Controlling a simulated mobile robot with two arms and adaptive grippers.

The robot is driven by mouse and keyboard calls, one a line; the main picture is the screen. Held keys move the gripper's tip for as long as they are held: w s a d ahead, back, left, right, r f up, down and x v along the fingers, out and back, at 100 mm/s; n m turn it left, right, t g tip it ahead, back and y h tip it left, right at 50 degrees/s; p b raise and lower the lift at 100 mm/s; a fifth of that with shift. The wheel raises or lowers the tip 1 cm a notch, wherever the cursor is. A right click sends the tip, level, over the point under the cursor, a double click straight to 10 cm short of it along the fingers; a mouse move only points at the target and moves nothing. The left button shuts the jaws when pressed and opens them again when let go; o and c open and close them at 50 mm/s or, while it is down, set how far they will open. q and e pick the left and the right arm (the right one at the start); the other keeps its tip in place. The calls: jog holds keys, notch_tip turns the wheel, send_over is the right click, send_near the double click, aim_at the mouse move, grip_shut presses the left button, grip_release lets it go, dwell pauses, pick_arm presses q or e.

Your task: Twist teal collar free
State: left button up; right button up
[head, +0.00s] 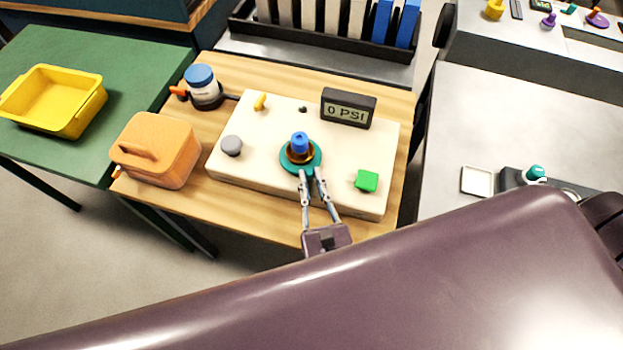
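The teal collar (289,165) is a flat ring around a brass-coloured fitting with a blue cap (300,141) on top, on the cream panel (245,181). My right gripper (310,172) points at the collar's near side. Its two fingers are apart, and their tips overlap the near rim in this view. I cannot tell whether they touch it. The tips are closer together than the collar is wide. My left gripper is not in view.
An orange box (170,133) and a blue-lidded jar (203,88) stand to the left. My purple arm hides the foreground.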

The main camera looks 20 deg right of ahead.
grip_shut()
jog(key=shift+d+y, duration=0.1)
jog(key=shift+y, duration=0.2)
jog(key=shift+w+d+n+y+b, duration=0.1)
jog(key=shift+d+n+y, duration=0.35)
jog(key=shift+y, duration=0.3)
jog(key=shift+d+n+y+b, duration=0.1)
jog(key=shift+d+n+y, duration=0.1)
jog(key=shift+n+y, duration=0.45)
jog(key=shift+w+d+n+y+b, duration=0.1)
jog(key=shift+d+n+y, duration=0.3)
jog(key=shift+y, duration=0.4)
jog(key=shift+a, duration=0.1)
jog(key=o, duration=0.7)
grip_release()
jog(key=shift+s, duration=0.15)
